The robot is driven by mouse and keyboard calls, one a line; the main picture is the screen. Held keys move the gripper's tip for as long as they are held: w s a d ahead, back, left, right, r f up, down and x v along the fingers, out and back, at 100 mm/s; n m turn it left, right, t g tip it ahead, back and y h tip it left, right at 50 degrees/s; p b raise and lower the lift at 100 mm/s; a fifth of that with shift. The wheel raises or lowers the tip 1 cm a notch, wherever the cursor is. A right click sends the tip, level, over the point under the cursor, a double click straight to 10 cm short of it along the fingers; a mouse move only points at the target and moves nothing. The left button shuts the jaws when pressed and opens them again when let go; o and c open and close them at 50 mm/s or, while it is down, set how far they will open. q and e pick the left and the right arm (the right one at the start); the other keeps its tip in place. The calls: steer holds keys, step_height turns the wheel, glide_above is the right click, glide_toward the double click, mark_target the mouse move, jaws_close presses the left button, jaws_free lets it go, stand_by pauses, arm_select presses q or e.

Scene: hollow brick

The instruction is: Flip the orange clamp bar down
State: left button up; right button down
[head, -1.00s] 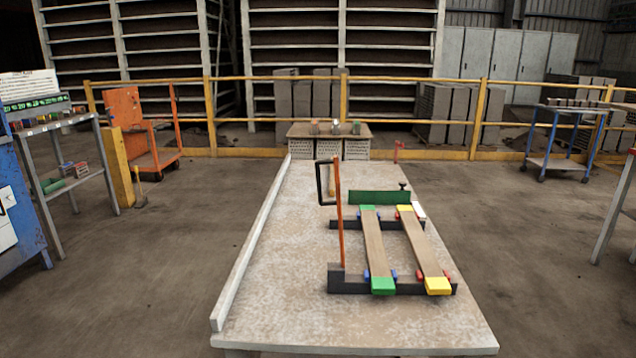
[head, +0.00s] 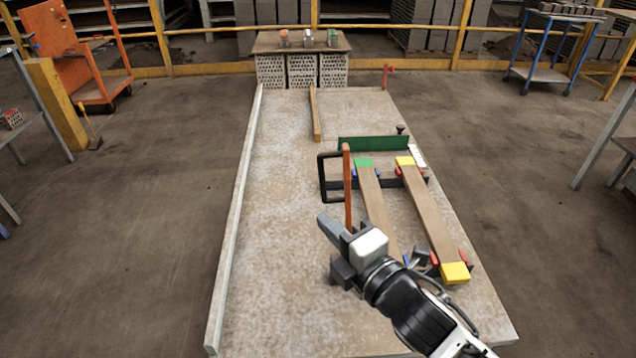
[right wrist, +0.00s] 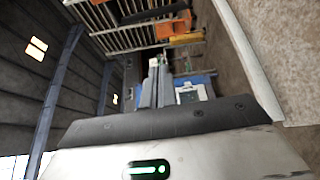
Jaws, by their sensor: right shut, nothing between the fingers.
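The orange clamp bar (head: 347,185) stands upright on the table in the head view, on the left side of a dark clamp jig (head: 385,184). A black loop handle (head: 322,178) is beside its upper part. Two wooden strips lie in the jig, one with a green end (head: 364,162) and one with a yellow end (head: 454,272). My right gripper (head: 328,224) is shut and empty, its fingers pointing up-left near the bar's lower part. It hides the bar's base; contact cannot be told. In the right wrist view the fingers (right wrist: 157,80) are together. My left gripper is out of view.
A green plate (head: 373,143) stands behind the strips. A loose wooden strip (head: 315,115) lies farther back. A low pale rail (head: 237,220) runs along the table's left edge. The table's left half is clear. Perforated bricks (head: 302,70) stand beyond the far end.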

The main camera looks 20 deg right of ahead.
arm_select(q)
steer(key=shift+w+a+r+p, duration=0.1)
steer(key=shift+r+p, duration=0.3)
steer(key=shift+p, duration=0.65)
arm_select(e)
steer(key=w+d, duration=0.1)
steer(key=w, duration=0.8)
steer(key=shift+w+d, duration=0.25)
steer(key=shift+w, duration=0.05)
